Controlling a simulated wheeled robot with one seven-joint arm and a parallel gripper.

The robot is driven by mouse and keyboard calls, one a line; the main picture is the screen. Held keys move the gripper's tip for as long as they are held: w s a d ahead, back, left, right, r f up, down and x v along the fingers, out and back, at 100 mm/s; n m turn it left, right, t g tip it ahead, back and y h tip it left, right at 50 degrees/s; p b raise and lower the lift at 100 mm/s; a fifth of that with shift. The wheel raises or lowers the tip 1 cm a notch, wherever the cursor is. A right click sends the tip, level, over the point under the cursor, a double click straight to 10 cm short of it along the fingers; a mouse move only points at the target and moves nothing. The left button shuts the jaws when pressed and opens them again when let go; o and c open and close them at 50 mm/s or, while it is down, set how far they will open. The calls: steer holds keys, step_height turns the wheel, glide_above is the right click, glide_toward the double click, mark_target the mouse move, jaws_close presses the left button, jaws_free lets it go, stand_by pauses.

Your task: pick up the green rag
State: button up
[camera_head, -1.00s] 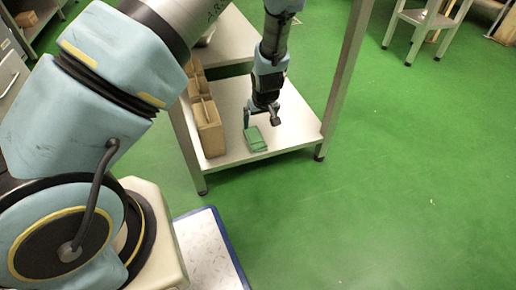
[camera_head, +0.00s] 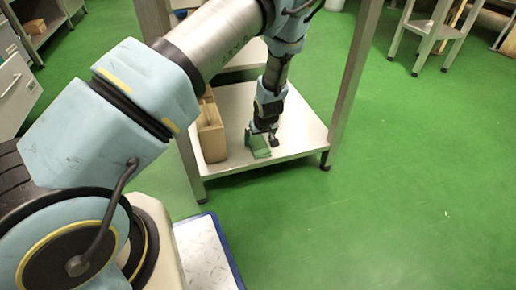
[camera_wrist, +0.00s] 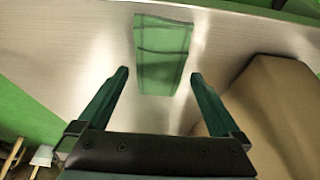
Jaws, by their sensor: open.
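The green rag (camera_head: 258,152) lies folded and flat on the lower metal shelf (camera_head: 238,108) of a steel table. In the wrist view the rag (camera_wrist: 162,56) shows as a green rectangle with a fold line across it, ahead of my fingertips. My gripper (camera_head: 262,138) is low over the shelf at the rag and partly hides it in the head view. In the wrist view my gripper (camera_wrist: 159,76) is open, its two fingers apart on either side of the rag's near end, with nothing between them held.
A brown cardboard box (camera_head: 211,130) stands on the shelf left of the rag; it also shows close to the right finger in the wrist view (camera_wrist: 275,115). Table legs (camera_head: 352,75) rise at the shelf's corners. The green floor (camera_head: 420,190) at right is clear.

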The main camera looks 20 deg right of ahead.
mark_target(258, 143)
steer(key=shift+x, duration=1)
steer(key=shift+r, duration=0.1)
steer(key=c, duration=1.3)
step_height(258, 143, up, 10)
steer(key=p, duration=0.4)
